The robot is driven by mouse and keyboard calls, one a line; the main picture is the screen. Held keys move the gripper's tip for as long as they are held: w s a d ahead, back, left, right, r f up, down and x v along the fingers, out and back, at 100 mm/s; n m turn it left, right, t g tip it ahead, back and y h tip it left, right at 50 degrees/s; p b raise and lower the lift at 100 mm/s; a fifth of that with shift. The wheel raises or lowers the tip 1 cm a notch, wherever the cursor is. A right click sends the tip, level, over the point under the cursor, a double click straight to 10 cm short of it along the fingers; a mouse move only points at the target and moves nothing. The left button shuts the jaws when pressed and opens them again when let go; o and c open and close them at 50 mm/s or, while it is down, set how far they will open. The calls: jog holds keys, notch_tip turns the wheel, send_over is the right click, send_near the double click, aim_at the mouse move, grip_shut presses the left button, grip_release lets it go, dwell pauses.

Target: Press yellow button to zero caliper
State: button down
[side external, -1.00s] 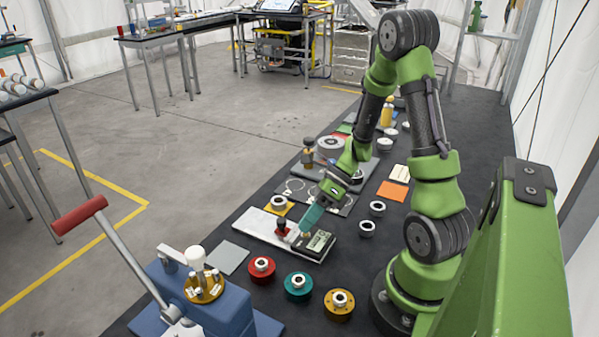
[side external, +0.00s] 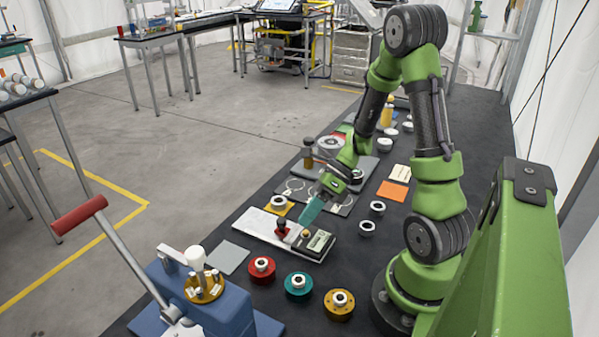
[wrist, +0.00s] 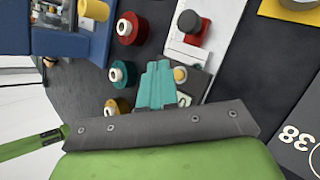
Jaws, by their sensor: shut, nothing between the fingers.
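The caliper's dark grey readout box (side external: 320,243) sits at the right end of a pale plate, its display facing up. The yellow button (side external: 306,234) is on the box beside the display, and it also shows in the wrist view (wrist: 180,75). My gripper (side external: 308,220) is shut and empty, with teal fingers pointing down just above the button. A small gap seems to lie between them. In the wrist view my fingers (wrist: 157,67) are together just left of the button and hide part of the box and display.
A red-and-black knob (side external: 281,229) stands on the pale plate (side external: 258,224) close to my fingers. Red (side external: 262,269), teal (side external: 298,286) and yellow (side external: 340,304) round parts stand in front. A blue lever press (side external: 215,305) is at the near left.

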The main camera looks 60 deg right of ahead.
aim_at(310, 233)
jog(key=shift+r, duration=2.45)
jog(key=n, duration=0.2)
jog(key=s+n+h, duration=0.1)
jog(key=n, duration=0.1)
jog(key=n+g, duration=0.1)
jog(key=n, duration=0.1)
jog(key=shift+s+f+h, duration=0.15)
jog(key=shift+s+h, duration=0.15)
jog(key=s+a+r+n+t+h, duration=0.1)
jog(key=a+r+n, duration=0.4)
jog(key=n, duration=0.6)
jog(key=a+r+n+t+h, duration=0.3)
jog(key=a+r+n, duration=0.2)
jog(key=r+n, duration=0.4)
jog(key=shift+s+a+r+n+h, duration=0.2)
jog(key=shift+s+a+n+h, duration=0.2)
jog(key=shift+n, duration=0.5)
